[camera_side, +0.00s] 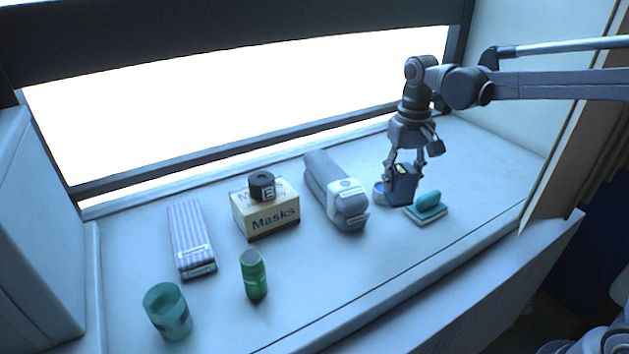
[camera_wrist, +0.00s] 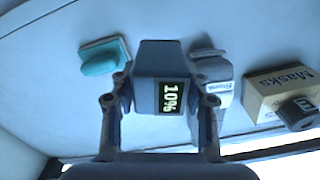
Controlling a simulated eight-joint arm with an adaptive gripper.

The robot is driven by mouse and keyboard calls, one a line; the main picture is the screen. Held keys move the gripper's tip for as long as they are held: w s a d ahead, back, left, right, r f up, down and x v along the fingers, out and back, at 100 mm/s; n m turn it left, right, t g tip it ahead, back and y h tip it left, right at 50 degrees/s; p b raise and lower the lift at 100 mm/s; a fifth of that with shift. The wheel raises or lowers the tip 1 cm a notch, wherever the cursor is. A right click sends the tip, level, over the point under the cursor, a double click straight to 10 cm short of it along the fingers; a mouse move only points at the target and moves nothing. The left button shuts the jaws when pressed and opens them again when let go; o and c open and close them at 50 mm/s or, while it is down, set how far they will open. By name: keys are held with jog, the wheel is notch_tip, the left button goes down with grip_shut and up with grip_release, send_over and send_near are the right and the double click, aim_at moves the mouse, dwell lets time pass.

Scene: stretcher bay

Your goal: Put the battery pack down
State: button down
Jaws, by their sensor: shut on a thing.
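The battery pack (camera_side: 403,187) is a dark blue block with a small lit display. In the wrist view the battery pack (camera_wrist: 158,62) shows "10%" on that display. My gripper (camera_side: 407,168) is shut on it, with one finger on each side. The fingers of my gripper (camera_wrist: 164,98) also show in the wrist view. The pack is upright, at or just above the counter (camera_side: 330,285); I cannot tell whether its base touches.
A teal-handled block (camera_side: 428,207) lies close to the pack's right.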

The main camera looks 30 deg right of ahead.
jog(key=w+d+f+m, duration=0.1)
jog(key=w+d, duration=0.6)
jog(key=w, duration=0.2)
jog(key=w+d+f, duration=0.1)
jog(key=w+d, duration=0.6)
jog(key=w, duration=0.3)
jog(key=shift+s+f, duration=0.2)
jog(key=shift+f, duration=2.9)
jog(key=shift+f, duration=0.6)
jog(key=c, duration=0.6)
grip_release()
